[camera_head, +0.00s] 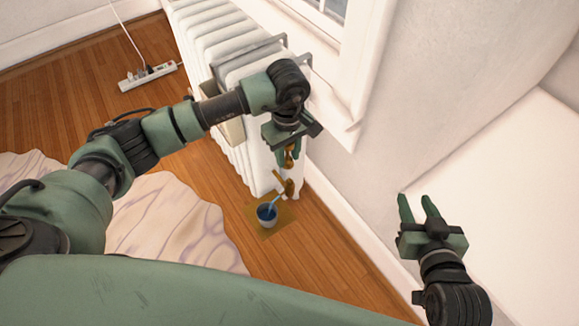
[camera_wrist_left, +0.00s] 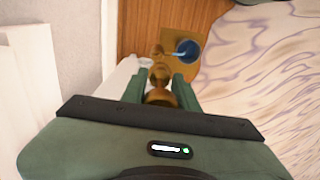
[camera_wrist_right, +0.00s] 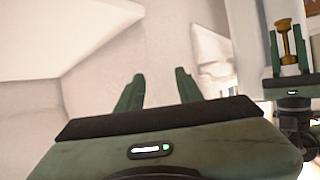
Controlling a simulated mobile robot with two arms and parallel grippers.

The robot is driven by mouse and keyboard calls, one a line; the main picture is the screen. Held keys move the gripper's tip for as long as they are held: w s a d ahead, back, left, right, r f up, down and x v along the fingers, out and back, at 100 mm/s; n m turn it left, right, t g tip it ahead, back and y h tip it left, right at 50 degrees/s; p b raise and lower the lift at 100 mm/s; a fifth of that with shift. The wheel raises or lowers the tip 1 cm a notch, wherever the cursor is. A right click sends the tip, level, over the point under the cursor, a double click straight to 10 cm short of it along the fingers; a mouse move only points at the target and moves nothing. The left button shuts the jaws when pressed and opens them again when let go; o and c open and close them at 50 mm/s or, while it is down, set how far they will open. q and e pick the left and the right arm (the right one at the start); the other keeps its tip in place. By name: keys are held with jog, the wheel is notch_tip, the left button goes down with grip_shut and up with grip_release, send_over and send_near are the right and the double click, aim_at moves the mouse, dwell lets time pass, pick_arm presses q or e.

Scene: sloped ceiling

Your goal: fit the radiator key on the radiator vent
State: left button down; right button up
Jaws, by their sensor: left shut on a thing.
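My left gripper (camera_head: 289,157) is shut on the brass radiator key (camera_wrist_left: 158,97), which points down beside the near end of the white radiator (camera_head: 262,165). The held key also shows in the right wrist view (camera_wrist_right: 285,42). My right gripper (camera_head: 418,207) is open and empty at the right, away from the radiator.
A blue cup (camera_head: 267,218) with a light blue thing in it stands on a brown mat (camera_head: 282,221) on the floor below. A pale rug (camera_head: 165,225) lies left, a power strip (camera_head: 147,76) behind. A wall and window sill are close on the right.

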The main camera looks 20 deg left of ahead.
pick_arm(q)
jog(key=shift+w+d+f+n, duration=0.15)
jog(key=shift+w+f+n, duration=0.2)
jog(key=shift+f, duration=0.1)
pick_arm(e)
jog(key=shift+s+r, duration=0.2)
jog(key=shift+r, duration=1)
jog(key=shift+r, duration=0.1)
